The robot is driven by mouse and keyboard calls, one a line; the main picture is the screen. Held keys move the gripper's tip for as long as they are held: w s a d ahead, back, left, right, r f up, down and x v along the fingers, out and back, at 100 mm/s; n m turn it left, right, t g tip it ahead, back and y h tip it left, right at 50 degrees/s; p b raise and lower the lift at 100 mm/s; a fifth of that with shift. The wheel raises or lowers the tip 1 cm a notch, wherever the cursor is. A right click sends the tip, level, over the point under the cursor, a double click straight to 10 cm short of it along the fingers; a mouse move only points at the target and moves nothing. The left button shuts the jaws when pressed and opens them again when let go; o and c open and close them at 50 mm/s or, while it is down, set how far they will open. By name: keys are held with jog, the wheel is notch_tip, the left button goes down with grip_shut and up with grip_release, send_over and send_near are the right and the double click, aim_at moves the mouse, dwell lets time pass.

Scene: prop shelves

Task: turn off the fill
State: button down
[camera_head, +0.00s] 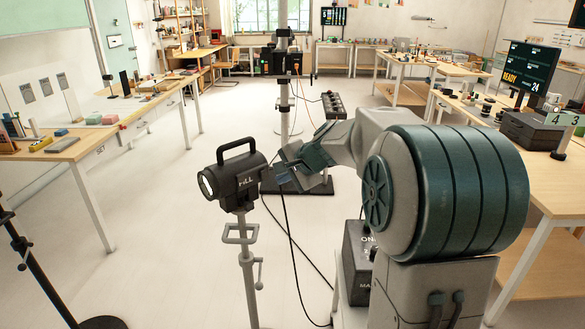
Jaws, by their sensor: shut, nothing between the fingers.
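The fill light (236,184) is a black lamp head with a top handle and white lettering on its side. It sits on a grey stand (246,262) left of centre, with its pale round front facing left. I cannot tell whether it is lit. My gripper (279,163) is shut and empty at the end of my arm, just right of the lamp's rear end. The lamp's back is turned toward the gripper, so any switch there is hidden. I cannot tell whether the fingers touch the lamp.
Black cables (290,250) run down to the floor behind the stand. A second pole stand (284,100) with a black box rises behind. A black labelled box (357,262) stands below my arm.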

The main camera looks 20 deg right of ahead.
aim_at(264, 180)
jog(key=w, duration=0.1)
jog(key=w+a+f+p, duration=0.1)
jog(key=w, duration=0.1)
jog(key=w+a+f, duration=0.1)
jog(key=w, duration=0.1)
jog(key=shift+a+p, duration=0.25)
jog(key=shift+p, duration=0.15)
jog(key=shift+f, duration=0.1)
